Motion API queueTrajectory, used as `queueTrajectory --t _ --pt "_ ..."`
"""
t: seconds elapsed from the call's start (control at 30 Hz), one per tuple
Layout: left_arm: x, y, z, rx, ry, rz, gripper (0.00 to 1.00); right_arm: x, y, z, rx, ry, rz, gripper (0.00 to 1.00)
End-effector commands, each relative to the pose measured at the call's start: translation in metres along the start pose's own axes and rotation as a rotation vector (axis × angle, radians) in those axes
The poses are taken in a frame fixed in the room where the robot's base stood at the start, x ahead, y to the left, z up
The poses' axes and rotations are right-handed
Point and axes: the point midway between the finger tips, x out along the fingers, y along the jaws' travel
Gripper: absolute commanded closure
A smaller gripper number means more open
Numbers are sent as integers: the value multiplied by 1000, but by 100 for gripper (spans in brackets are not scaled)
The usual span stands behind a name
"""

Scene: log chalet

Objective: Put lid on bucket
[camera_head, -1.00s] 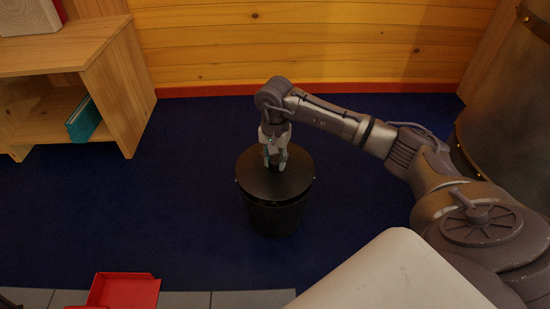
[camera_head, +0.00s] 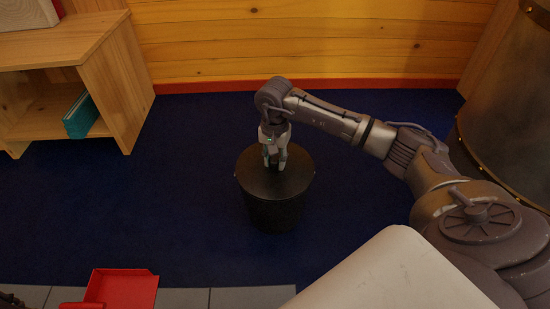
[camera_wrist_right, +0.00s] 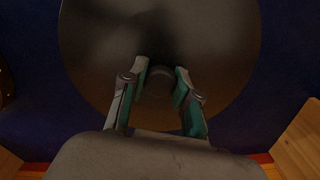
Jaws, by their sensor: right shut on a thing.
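The dark round lid (camera_head: 255,184) lies level over the mouth of the black bucket (camera_head: 273,216), which stands upright on the blue floor. No clear gap shows between them, but whether the lid is fully seated I cannot tell. My right gripper (camera_head: 275,166) points straight down at the lid's middle. In the right wrist view the lid (camera_wrist_right: 210,35) fills the upper middle, and my right gripper (camera_wrist_right: 160,88) is shut on its small round knob (camera_wrist_right: 157,84). The bucket is hidden under the lid there. My left gripper is not in view.
A wooden shelf (camera_head: 115,90) with a teal book (camera_head: 82,117) stands at the upper left. A red open box (camera_head: 122,289) is at the lower left by grey tiles. A large metal vessel (camera_head: 505,140) stands at the right. Blue floor (camera_head: 190,200) around the bucket is clear.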

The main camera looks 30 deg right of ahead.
Motion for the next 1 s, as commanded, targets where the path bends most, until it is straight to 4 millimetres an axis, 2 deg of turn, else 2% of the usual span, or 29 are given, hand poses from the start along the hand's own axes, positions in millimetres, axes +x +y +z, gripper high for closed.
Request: queueTrajectory --t 0.43,0.47,0.6,0.63,1.0 --pt "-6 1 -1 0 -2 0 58 9 0 -1 1 1 -2 100" --pt "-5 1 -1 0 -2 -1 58 8 0 -1 1 1 -2 67" --pt "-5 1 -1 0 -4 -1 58 8 0 0 1 1 -2 43" --pt "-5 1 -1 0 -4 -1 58 8 0 0 1 1 -2 41" --pt "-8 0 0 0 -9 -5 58 4 0 0 1 1 0 41"
